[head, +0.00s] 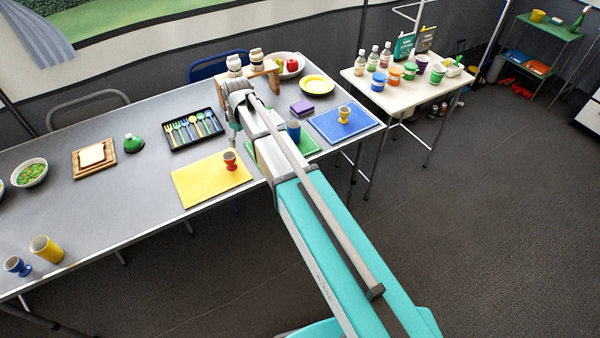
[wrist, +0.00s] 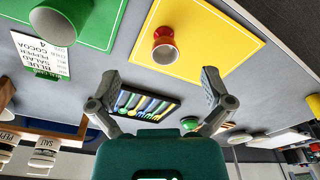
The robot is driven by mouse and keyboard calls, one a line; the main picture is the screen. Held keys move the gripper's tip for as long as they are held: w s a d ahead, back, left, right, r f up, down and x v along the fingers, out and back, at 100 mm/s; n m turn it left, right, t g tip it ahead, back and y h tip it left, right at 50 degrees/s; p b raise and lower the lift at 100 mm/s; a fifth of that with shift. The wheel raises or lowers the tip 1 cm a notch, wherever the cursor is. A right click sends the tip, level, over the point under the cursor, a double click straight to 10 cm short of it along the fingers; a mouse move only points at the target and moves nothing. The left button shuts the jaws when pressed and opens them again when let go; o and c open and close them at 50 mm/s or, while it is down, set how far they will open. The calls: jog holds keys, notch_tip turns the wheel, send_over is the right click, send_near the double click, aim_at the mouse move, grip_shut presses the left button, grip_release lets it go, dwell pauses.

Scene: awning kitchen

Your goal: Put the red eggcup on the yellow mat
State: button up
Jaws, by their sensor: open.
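The red eggcup (head: 230,160) stands on the yellow mat (head: 200,185), near its back right part. In the wrist view the red eggcup (wrist: 164,38) shows on the yellow mat (wrist: 215,45), apart from the fingers. My gripper (wrist: 161,88) is open with nothing between its fingers. In the head view my arm reaches over the table to the right of the yellow mat, and my gripper's fingertips hang near the cutlery tray, hard to make out.
A black cutlery tray (head: 192,130) lies behind the yellow mat. A blue mat (head: 345,122) with a yellow eggcup (head: 344,114) is to the right. A green mat (wrist: 100,20) bears a green cup (wrist: 62,22).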

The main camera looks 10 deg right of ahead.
jog(key=s+d+m, duration=0.4)
jog(key=s+d, duration=0.4)
jog(key=s, duration=0.2)
jog(key=s+d+m+h, duration=0.1)
jog(key=s+d+m, duration=0.4)
jog(key=s+d, duration=0.3)
jog(key=s, duration=0.3)
jog(key=shift+s+d+g, duration=0.2)
jog(key=shift+s+g, duration=0.05)
jog(key=shift+g, duration=0.15)
jog(key=shift+r+p, duration=0.6)
jog(key=c, duration=0.6)
jog(key=shift+a, duration=0.15)
